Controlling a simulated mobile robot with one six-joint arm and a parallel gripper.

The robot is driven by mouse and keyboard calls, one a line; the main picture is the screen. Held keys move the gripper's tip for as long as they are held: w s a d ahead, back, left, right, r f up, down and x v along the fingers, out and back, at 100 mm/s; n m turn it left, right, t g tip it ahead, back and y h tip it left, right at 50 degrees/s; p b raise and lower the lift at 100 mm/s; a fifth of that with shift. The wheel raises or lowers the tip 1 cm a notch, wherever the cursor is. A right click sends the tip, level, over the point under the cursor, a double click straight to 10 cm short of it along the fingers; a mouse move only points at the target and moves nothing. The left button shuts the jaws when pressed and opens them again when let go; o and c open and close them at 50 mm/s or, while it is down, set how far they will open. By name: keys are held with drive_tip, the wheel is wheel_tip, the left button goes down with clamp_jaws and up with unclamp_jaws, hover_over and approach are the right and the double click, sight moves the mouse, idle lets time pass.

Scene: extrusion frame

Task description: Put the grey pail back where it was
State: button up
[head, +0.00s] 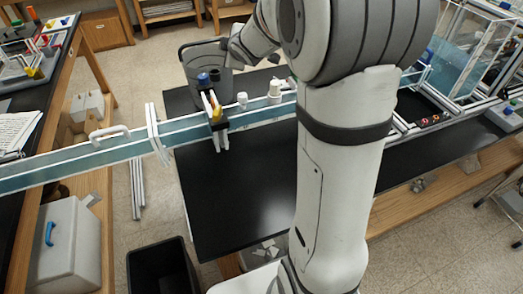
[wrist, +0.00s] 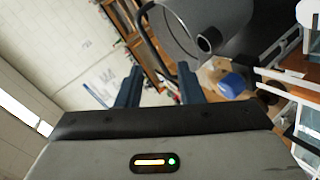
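The grey pail (head: 205,66) shows in the head view behind the blue-panelled rail, left of my wrist. Its lower part is partly hidden by items on the rail, and I cannot tell what it rests on. In the wrist view the pail (wrist: 235,12) fills the top right, beyond the fingertips. Its thin dark handle (wrist: 150,42) curves down toward the right finger. My gripper (wrist: 160,80) has its two dark fingers apart with a clear gap and nothing visibly clamped. Whether the handle touches a finger cannot be told. In the head view the fingers are hidden.
The blue-panelled rail (head: 100,165) crosses in front of the pail, with a clip of coloured items (head: 216,118) and white fittings (head: 274,92) on it. The black bench top (head: 235,190) is mostly clear. A black bin (head: 162,272) stands on the floor at the front.

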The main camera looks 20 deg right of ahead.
drive_tip(key=s+a+f+m+g, duration=0.1)
drive_tip(key=s+m+g, duration=0.2)
drive_tip(key=s, duration=0.9)
drive_tip(key=s+a+f+m+g, duration=0.2)
drive_tip(key=s+m, duration=0.4)
drive_tip(key=s, duration=0.6)
drive_tip(key=s+a+f+m+g, duration=0.1)
drive_tip(key=s+m+g, duration=0.3)
drive_tip(key=s, duration=0.8)
drive_tip(key=shift+s+a+f, duration=0.25)
drive_tip(key=shift+a+f, duration=0.05)
drive_tip(key=shift+f, duration=0.4)
